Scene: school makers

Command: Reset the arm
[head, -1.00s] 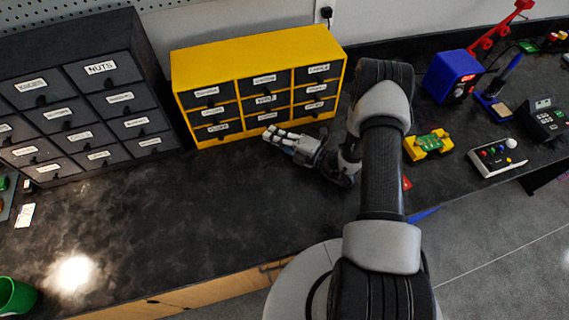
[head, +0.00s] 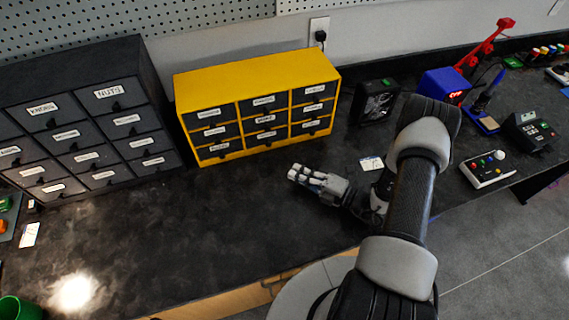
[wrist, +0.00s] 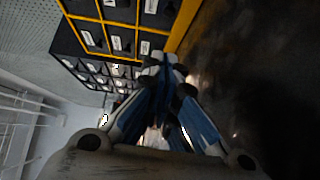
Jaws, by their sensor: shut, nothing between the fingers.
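My gripper (head: 306,177) is over the black workbench (head: 225,225), pointing left, in front of the yellow drawer cabinet and a little to its right. Its fingers are together with nothing between them. In the wrist view my gripper (wrist: 165,68) shows its blue and grey fingers meeting at the tips. My arm reaches from the lower right of the head view and bends at the elbow above the bench.
The yellow drawer cabinet (head: 258,76) and a black drawer cabinet (head: 85,110) stand at the back. A blue powered box (head: 444,86), a button panel (head: 488,169) and a small black box (head: 375,101) are at right. A green cup (head: 18,309) sits lower left. The bench's middle is clear.

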